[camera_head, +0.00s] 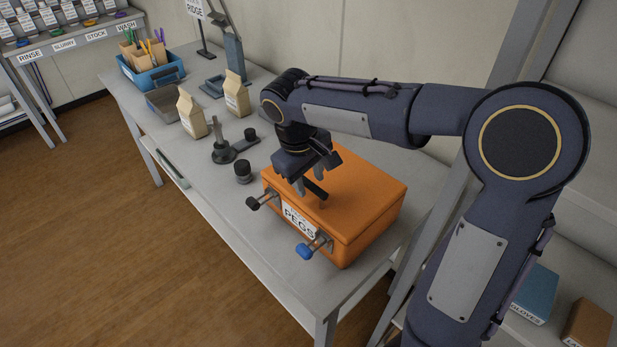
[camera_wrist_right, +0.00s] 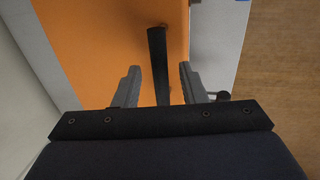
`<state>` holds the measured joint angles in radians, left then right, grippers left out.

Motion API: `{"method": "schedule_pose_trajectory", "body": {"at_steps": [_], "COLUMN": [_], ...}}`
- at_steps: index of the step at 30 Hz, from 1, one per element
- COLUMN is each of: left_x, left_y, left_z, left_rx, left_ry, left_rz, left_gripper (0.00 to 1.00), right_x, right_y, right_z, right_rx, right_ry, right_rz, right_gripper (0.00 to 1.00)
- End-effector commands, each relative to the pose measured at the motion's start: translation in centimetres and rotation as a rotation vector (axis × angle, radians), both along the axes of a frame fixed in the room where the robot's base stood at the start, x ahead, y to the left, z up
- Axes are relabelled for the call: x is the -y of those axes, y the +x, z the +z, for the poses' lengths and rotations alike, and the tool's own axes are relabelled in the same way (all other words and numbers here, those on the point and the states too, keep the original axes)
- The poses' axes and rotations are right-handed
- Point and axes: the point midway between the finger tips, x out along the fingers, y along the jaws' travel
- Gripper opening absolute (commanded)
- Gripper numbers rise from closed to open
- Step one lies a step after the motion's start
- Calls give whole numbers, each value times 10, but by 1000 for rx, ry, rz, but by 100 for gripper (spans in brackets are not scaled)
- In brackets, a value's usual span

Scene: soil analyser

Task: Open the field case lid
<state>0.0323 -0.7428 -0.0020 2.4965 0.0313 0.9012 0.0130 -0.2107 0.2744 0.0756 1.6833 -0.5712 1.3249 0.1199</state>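The orange field case (camera_head: 360,205) sits on the near end of the grey bench, with its lid down. Its front has a PEGS label (camera_head: 298,219), a black-tipped latch knob (camera_head: 262,200) and a blue-tipped one (camera_head: 306,250). A dark bar (camera_head: 316,191) stands out from the lid. My right gripper (camera_head: 310,179) is over the lid, pointing down. In the right wrist view, its two grey fingers (camera_wrist_right: 158,84) are apart, with the dark bar (camera_wrist_right: 157,55) between them and gaps on both sides. The orange lid (camera_wrist_right: 95,45) lies beyond. My left gripper is not in view.
A small dark cylinder (camera_head: 243,172) and a dark stand (camera_head: 222,152) are left of the case. Two tan bags (camera_head: 191,113), a grey tray (camera_head: 163,104) and a blue caddy (camera_head: 150,75) are further back. The bench's front strip is clear.

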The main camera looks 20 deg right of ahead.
Motion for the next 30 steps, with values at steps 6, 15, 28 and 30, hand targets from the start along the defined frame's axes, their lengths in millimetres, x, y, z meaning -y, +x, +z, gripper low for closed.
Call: {"method": "schedule_pose_trajectory", "body": {"at_steps": [6,15,28,30], "left_x": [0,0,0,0], "left_y": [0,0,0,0], "left_z": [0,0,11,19], "left_rx": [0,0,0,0], "left_ry": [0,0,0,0], "left_rz": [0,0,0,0], "left_gripper": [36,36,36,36], "right_x": [0,0,3,7], "right_y": [0,0,1,2], "right_z": [0,0,9,16], "right_rx": [1,1,-7,-14], "right_ry": [0,0,27,49], "right_rz": [0,0,-3,-5], "right_gripper": [36,0,0,0]}}
